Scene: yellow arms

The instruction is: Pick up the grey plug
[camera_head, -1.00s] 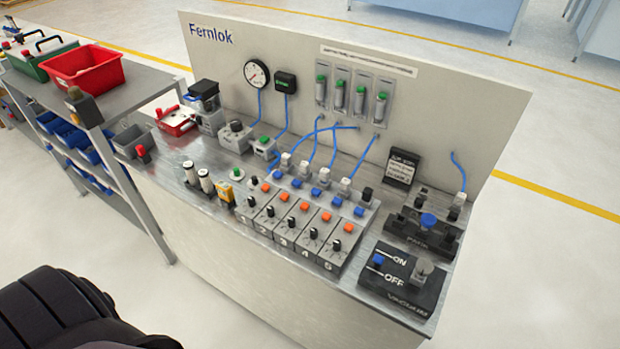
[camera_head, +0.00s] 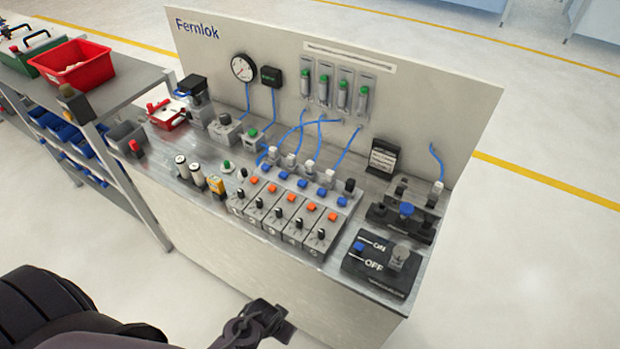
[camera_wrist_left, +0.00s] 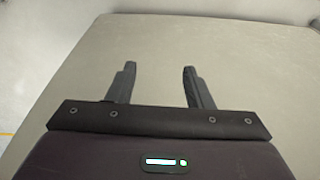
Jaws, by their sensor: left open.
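Light plugs at the ends of blue tubes also show behind the valve row, so I cannot be sure which one is meant. My left gripper (camera_head: 268,322) is at the bottom of the head view, in front of the bench and well away from the block. In the left wrist view its two fingers (camera_wrist_left: 159,72) are apart with nothing between them, facing a plain pale surface. My right gripper is not in view.
The bench carries a valve row (camera_head: 290,215) with blue and orange buttons, left of the block. A black fixture (camera_head: 405,218) stands behind the block. An upright panel (camera_head: 440,90) closes the back. A shelf with a red bin (camera_head: 72,66) is at the left.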

